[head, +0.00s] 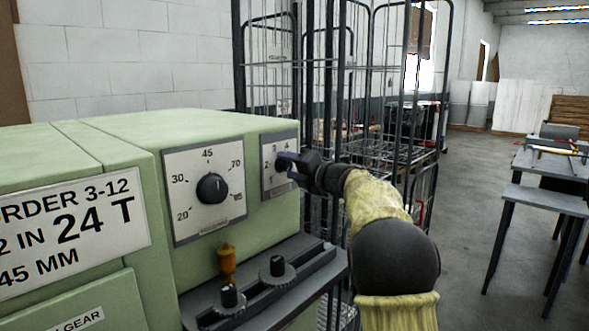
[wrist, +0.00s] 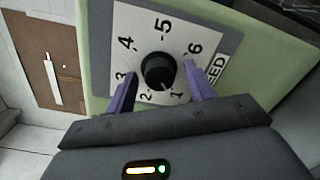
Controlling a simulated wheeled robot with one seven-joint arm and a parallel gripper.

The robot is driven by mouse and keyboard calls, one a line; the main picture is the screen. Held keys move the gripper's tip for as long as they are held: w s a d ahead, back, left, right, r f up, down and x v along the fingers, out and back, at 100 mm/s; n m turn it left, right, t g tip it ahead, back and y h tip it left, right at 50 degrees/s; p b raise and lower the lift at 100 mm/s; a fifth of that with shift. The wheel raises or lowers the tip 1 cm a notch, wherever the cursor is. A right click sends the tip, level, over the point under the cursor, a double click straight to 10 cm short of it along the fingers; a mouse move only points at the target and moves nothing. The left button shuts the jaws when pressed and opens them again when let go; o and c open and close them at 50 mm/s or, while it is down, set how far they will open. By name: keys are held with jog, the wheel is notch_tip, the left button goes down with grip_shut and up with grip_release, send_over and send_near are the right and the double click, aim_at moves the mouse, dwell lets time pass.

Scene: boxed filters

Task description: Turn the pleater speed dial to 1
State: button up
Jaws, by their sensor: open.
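The pleater speed dial is a black knob (wrist: 158,72) on a white plate (wrist: 125,25) numbered 1 to 6, part of its "SPEED" label showing in the wrist view. A small pale mark on the knob's lower right edge seems to face the 1. In the head view the plate (head: 267,151) is on the green machine's right end, its knob mostly hidden by my gripper (head: 287,165). In the wrist view the open purple fingers (wrist: 160,70) stand on either side of the knob, with a visible gap to each side.
Below are a dark ledge with black knobs (head: 277,266) and an orange fitting (head: 227,259). A wire cage trolley (head: 370,68) stands behind; tables (head: 545,197) are right.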

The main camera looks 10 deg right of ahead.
jog(key=b+v, duration=0.1)
jog(key=v, duration=1.6)
jog(key=shift+s+d, duration=0.2)
